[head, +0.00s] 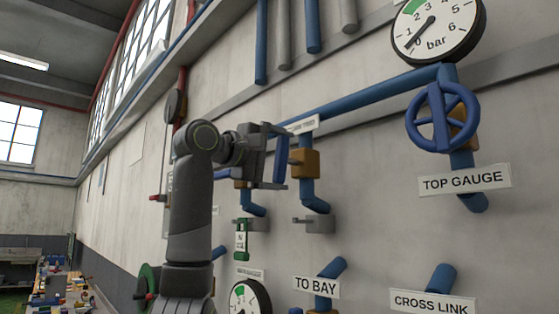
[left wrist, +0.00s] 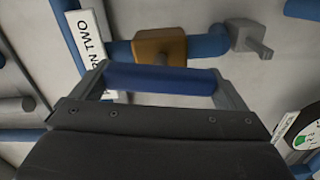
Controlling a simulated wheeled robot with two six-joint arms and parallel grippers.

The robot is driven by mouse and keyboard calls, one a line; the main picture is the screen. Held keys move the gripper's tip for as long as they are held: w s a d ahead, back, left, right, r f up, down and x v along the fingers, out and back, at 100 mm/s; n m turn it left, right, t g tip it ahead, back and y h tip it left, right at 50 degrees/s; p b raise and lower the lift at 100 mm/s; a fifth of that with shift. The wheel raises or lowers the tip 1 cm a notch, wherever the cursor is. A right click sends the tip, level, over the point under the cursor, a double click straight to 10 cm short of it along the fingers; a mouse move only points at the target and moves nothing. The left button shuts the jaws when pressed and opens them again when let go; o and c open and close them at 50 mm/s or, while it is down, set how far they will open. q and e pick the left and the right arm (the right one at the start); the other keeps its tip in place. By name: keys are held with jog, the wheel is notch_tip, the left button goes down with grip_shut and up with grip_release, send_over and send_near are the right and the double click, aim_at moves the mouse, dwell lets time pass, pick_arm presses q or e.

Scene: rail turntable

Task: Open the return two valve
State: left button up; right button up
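The return two valve has an orange-brown body (head: 304,163) on a blue vertical pipe, with a blue lever (head: 280,157) in front. In the left wrist view the orange body (left wrist: 158,45) sits behind the blue lever (left wrist: 160,79). Its label (left wrist: 88,45) reads upside down, partly cut off, ending in "TWO"; in the head view the label (head: 303,125) is partly hidden. My left gripper (head: 276,157) is at the lever, fingers wide apart, one near each end of it. I cannot tell whether the fingers touch it. My right gripper is not in view.
A blue handwheel (head: 442,117) and a pressure gauge (head: 437,27) are at right, above the "TOP GAUGE" label (head: 465,180). Lower are another gauge (head: 249,300) and the "TO BAY" (head: 316,287) and "CROSS LINK" (head: 432,303) labels. A cluttered bench (head: 70,290) stands far left.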

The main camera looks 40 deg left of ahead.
pick_arm(q)
jog(key=shift+o, duration=0.4)
jog(key=shift+s+a+f+b, duration=0.1)
jog(key=shift+s+b, duration=0.25)
jog(key=shift+s, duration=0.15)
jog(key=s+a+b, duration=0.1)
jog(key=s+b, duration=0.4)
jog(key=s, duration=1.1)
jog(key=shift+s+a, duration=0.2)
